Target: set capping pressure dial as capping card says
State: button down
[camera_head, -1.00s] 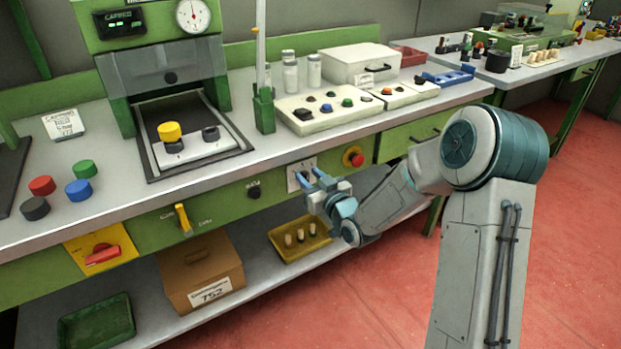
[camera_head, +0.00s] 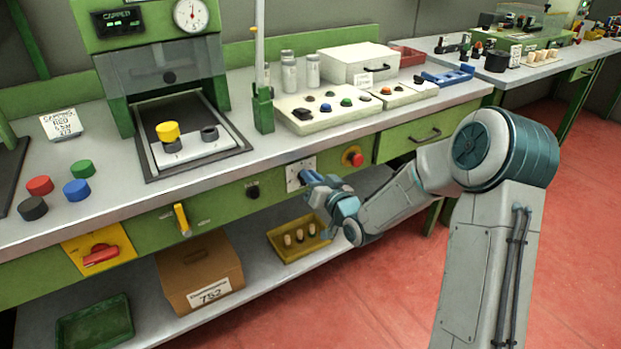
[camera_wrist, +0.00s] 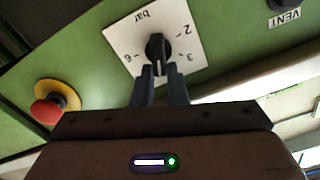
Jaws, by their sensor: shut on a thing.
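The capping pressure dial is a black knob (camera_wrist: 155,45) on a white plate (camera_wrist: 122,38) marked "bar", with the numbers 2, 3 and 6 around it, seen upside down in the wrist view. My gripper (camera_wrist: 163,72) is shut on the knob. Which number the knob points at is not clear. In the head view my gripper (camera_head: 311,178) covers most of the plate (camera_head: 294,170) on the green bench front. The capping card (camera_head: 62,124) stands on the bench at left; "CAPPING" and "RED" show, but its lower lines are too small to read surely.
A red emergency button (camera_head: 353,157) sits beside the dial plate, also in the wrist view (camera_wrist: 48,110). A black VENT knob (camera_wrist: 280,4) is on its other side. The capper (camera_head: 155,80) with its gauge (camera_head: 191,14) stands above. A yellow tray (camera_head: 300,238) lies on the shelf below.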

jog(key=m, duration=0.5)
jog(key=shift+w+d+f+m+p, duration=0.2)
jog(key=shift+d+f+m+p, duration=0.1)
jog(key=shift+d+p, duration=0.1)
dwell(0.4)
jog(key=c, duration=1.4)
grip_release()
jog(key=shift+c, duration=0.2)
jog(key=p+v, duration=0.1)
jog(key=v, duration=1.2)
jog(key=shift+s+d, duration=0.2)
jog(key=shift+s, duration=0.15)
